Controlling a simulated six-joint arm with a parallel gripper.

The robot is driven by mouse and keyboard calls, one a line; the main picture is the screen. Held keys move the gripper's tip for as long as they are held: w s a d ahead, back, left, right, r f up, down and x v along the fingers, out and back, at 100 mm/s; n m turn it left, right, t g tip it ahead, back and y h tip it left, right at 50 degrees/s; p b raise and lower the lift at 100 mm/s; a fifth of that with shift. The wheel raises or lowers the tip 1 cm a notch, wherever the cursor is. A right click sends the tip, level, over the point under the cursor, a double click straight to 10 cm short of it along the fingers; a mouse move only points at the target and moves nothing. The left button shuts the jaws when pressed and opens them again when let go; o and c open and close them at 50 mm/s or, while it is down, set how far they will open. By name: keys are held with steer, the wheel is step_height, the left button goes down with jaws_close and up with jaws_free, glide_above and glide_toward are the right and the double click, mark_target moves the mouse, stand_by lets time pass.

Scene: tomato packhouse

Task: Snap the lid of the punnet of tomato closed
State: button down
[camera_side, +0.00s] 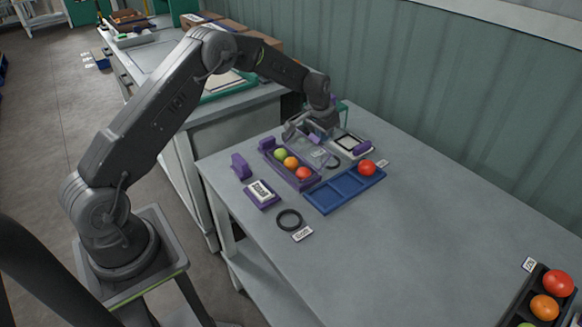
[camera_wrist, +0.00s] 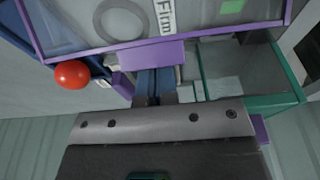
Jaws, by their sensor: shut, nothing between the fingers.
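The purple punnet (camera_side: 288,178) stands on the grey table with a green, an orange and a red tomato in a row. Its clear lid (camera_side: 318,156), with a pale label, is open on the right side of the punnet. In the wrist view the lid's purple rim and tab (camera_wrist: 150,53) lie just ahead of my fingers, with the label "Firm" (camera_wrist: 166,15) on the panel. My gripper (camera_side: 316,133) is shut and empty behind the lid; it also shows in the wrist view (camera_wrist: 155,80). I cannot tell whether the fingertips touch the tab.
A blue tray (camera_side: 322,201) with one red tomato (camera_side: 367,168) stands right of the punnet. The right middle of the table is clear.

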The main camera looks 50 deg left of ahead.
steer(key=shift+s, duration=0.1)
steer(key=shift+s+r, duration=0.35)
steer(key=shift+s, duration=0.8)
steer(key=shift+s+r, duration=0.3)
steer(key=shift+s, duration=0.9)
steer(key=shift+s+r, duration=0.35)
steer(key=shift+s, duration=0.8)
step_height(320, 180, up, 8)
steer(key=shift+r, duration=0.1)
